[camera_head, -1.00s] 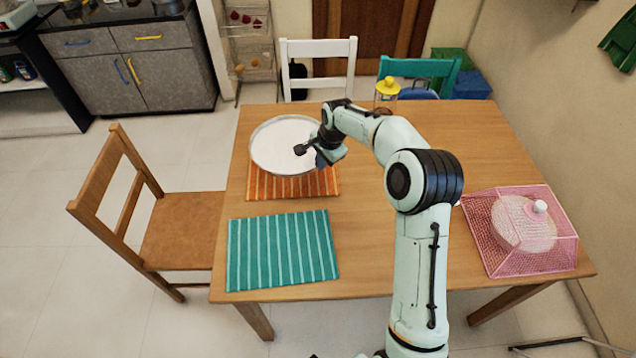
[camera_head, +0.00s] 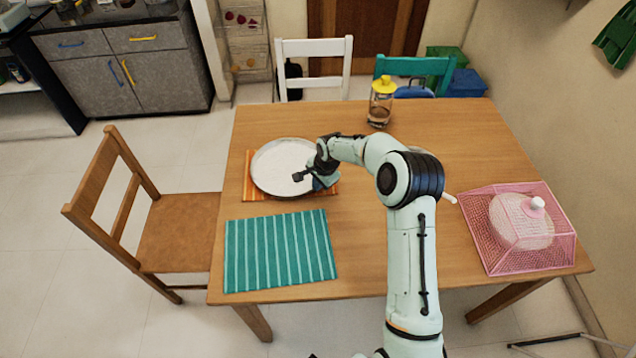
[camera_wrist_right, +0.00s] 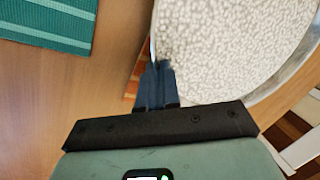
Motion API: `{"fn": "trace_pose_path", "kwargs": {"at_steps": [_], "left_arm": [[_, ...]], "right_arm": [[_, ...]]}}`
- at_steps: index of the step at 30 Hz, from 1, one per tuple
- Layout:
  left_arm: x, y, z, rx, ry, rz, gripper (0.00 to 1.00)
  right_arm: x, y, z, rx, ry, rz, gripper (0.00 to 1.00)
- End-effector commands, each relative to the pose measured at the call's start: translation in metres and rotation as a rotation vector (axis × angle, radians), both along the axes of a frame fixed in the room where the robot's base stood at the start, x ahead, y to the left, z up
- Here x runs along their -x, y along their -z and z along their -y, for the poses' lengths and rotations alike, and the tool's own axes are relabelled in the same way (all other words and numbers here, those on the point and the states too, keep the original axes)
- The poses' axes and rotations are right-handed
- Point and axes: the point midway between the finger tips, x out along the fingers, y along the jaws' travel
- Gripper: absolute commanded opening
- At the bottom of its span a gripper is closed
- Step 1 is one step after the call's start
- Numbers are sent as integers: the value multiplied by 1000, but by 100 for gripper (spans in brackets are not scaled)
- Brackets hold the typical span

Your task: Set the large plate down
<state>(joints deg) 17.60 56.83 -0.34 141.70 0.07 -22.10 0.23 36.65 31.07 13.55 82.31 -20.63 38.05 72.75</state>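The large round plate (camera_head: 278,165), pale with a grey rim, is over the orange striped placemat (camera_head: 249,184) on the table and covers most of it. It looks level and low; I cannot tell whether its underside touches the mat. My right gripper (camera_head: 318,182) is at the plate's right front rim. In the right wrist view the fingers (camera_wrist_right: 156,84) are close together on the rim of the speckled plate (camera_wrist_right: 235,45), and a strip of orange mat (camera_wrist_right: 133,82) shows beside them. My left gripper is not in view.
A teal striped placemat (camera_head: 280,250) lies in front of the plate on the wooden table (camera_head: 440,145). A yellow-lidded jar (camera_head: 381,103) stands at the back. A pink mesh cover (camera_head: 518,228) is at the right. A wooden chair (camera_head: 180,230) stands at the left.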

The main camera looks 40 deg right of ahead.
Motion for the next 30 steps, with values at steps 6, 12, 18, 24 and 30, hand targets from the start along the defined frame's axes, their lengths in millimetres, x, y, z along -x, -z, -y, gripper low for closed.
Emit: {"fn": "trace_pose_path", "kwargs": {"at_steps": [6,12,18,24,30], "left_arm": [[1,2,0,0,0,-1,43],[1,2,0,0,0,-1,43],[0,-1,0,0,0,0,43],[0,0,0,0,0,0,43],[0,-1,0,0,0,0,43]], "right_arm": [[0,3,0,0,0,-1,28],[1,4,0,0,0,-3,28],[1,-5,0,1,0,-1,28],[10,-42,1,4,0,3,28],[21,-83,0,3,1,3,28]]}}
